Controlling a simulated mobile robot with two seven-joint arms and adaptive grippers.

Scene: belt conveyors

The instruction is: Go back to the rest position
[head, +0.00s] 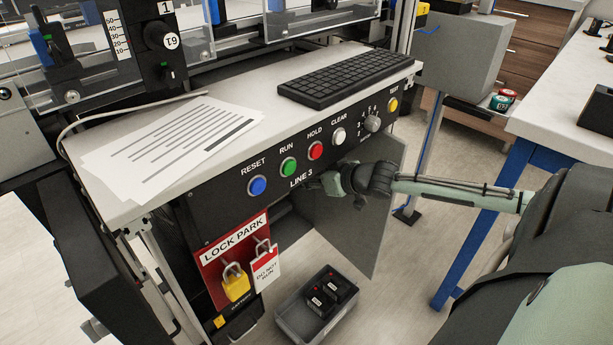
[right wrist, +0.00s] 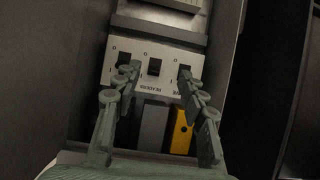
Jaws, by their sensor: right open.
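My right gripper (right wrist: 157,78) is open and empty in the right wrist view, its two fingers apart. Beyond them is a pale switch panel (right wrist: 146,83) with three dark switches, inside a dark cabinet. Below the panel are a grey block (right wrist: 154,127) and a yellow block (right wrist: 182,133). In the head view my right arm reaches in from the right under the LINE 3 console (head: 227,185), beside an open grey door (head: 345,232); its fingertips are hidden there.
A red lock board (head: 212,272) holds a yellow padlock (head: 235,283) and a tag. A grey bin (head: 290,318) with black packs stands on the floor below. Paper sheets (head: 170,145) and a keyboard (head: 345,78) lie on the console. A blue-legged table (head: 490,215) stands right.

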